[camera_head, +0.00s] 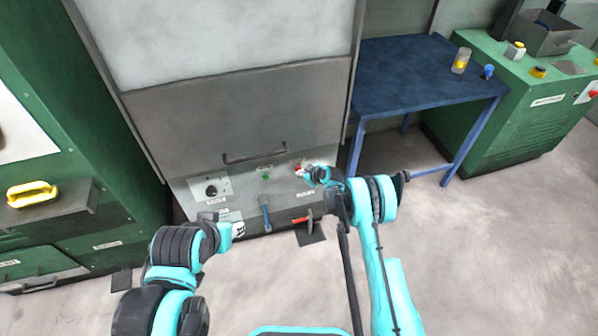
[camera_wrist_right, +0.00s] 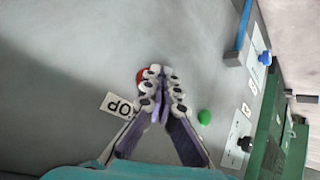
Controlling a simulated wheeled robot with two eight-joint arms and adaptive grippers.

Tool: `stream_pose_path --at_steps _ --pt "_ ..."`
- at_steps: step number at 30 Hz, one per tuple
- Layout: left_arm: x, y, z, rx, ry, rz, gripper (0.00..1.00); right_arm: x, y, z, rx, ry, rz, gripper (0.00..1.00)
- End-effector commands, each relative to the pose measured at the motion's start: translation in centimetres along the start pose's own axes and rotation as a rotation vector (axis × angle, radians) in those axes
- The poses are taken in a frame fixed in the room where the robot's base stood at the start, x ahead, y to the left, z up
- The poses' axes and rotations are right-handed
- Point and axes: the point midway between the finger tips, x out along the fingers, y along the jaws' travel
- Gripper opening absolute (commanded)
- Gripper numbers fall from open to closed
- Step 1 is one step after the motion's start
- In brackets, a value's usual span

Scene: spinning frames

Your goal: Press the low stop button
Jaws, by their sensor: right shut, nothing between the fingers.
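The red stop button (camera_head: 297,166) is low on the grey machine's front panel. In the right wrist view the red button (camera_wrist_right: 141,75) is partly hidden behind my fingers, beside a white label (camera_wrist_right: 118,105) reading "OP", the rest covered. My right gripper (camera_head: 303,173) is shut and empty, with its fingertips (camera_wrist_right: 161,78) right at the button. I cannot tell whether they touch it. My left gripper (camera_head: 239,229) is low in front of the panel, left of the levers, and too small to judge.
A green button (camera_head: 266,177) is left of the red one. The panel also has a black knob (camera_head: 211,190), a blue lever (camera_head: 265,212) and a red-handled lever (camera_head: 301,219). A blue table (camera_head: 415,75) stands to the right. Open floor lies in front.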

Motion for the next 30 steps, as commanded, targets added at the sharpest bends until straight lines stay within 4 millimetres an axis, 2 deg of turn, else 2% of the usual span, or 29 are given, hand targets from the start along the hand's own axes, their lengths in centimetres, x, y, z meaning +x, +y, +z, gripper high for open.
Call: stream_pose_path --at_steps 9,20,30 --pt "0.0 0.0 0.0 0.0 0.0 0.0 0.4 -1.1 -0.8 0.8 0.0 0.0 0.0 0.0" --pt "0.0 0.0 0.0 0.0 0.0 0.0 0.4 -1.3 -0.9 1.0 0.0 0.0 0.0 0.0" --pt "0.0 0.0 0.0 0.0 0.0 0.0 0.4 -3.6 -2.6 2.6 0.001 0.0 0.0 0.0"
